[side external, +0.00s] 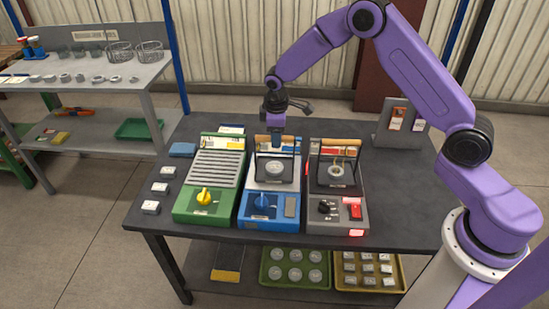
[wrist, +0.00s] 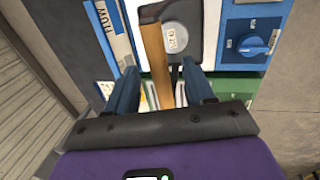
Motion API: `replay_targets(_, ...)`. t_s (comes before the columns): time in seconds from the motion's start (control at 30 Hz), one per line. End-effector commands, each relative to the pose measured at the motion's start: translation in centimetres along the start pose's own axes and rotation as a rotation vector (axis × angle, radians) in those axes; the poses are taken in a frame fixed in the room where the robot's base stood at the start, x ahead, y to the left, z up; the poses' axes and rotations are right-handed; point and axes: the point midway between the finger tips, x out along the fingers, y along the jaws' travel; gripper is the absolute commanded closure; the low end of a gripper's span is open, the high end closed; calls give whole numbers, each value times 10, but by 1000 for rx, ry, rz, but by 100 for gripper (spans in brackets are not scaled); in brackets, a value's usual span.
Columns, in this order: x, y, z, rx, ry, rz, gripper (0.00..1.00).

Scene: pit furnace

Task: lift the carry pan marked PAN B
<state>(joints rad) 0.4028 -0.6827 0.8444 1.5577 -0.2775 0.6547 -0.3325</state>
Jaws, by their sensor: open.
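Two dark carry pans with wooden handles stand on the bench units. The middle carry pan (side external: 259,172) is on the blue-fronted unit and holds a round grey piece (side external: 275,169). The right carry pan (side external: 322,176) is on the grey unit and holds a ring-like piece (side external: 337,173). The pan lettering is too small to read, so I cannot tell which is PAN B. My gripper (side external: 276,138) is at the middle pan's handle. In the wrist view its open blue fingers (wrist: 160,80) are on either side of the wooden handle (wrist: 153,50); contact is unclear.
The green unit (side external: 208,205) with a yellow knob stands left of the blue unit (side external: 262,222). Several small blocks lie along the bench's left side. A grey upright panel (side external: 398,125) stands at the back right. The right side of the bench (side external: 405,195) is clear.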

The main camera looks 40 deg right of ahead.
Motion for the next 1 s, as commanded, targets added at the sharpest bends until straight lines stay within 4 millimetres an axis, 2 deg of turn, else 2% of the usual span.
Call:
replay_targets(0.33, 42, 0, -5, 1, -2, -1, 47)
replay_targets(0.63, 46, 1, -5, 1, 0, 0, 47)
replay_targets(0.67, 46, 1, -5, 1, 0, 0, 50)
replay_targets(0.8, 46, 1, -5, 1, 0, 0, 96)
replay_targets(0.83, 46, 1, -5, 1, 0, 0, 100)
replay_targets(1.0, 45, 1, -6, 1, 2, 1, 100)
